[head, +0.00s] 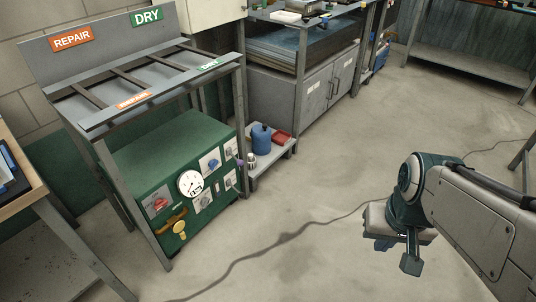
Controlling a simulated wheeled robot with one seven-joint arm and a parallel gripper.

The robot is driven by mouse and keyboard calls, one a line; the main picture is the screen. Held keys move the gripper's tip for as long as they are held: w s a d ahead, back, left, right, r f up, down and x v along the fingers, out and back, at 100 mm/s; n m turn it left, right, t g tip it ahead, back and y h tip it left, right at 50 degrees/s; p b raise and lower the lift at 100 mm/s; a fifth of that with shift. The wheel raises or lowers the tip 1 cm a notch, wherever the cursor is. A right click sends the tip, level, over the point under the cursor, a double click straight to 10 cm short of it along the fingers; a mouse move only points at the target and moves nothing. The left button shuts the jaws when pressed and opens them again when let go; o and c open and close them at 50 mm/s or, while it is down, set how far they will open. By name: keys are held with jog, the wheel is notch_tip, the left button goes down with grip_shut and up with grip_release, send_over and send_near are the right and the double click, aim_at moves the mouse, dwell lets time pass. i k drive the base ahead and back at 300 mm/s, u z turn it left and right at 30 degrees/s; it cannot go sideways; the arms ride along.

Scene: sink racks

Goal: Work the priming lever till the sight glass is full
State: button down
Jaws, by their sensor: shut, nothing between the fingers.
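A green cabinet (130,150) stands under the sorting rack at the left. Its front panel carries a round white dial gauge (190,184), several picture labels, a brown-orange handle (172,219) and a yellow round-headed part (180,229) low on the left. Which of these is the priming lever I cannot tell for certain. A small narrow upright part (217,186) between the labels may be the sight glass; its fill level is too small to read. My gripper (397,254) is at the right over open floor, well away from the panel, pointing down, shut and empty.
The rack (165,90) has REPAIR and DRY signs, with legs flanking the cabinet. A low shelf (277,155) beside it holds a blue container (261,139) and a red tray (281,136). A cable (290,237) crosses the otherwise clear floor. A wooden-edged table (35,198) stands at left.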

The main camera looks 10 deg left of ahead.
aim_at(242, 195)
jog(key=i, duration=1.25)
jog(key=u, duration=2.55)
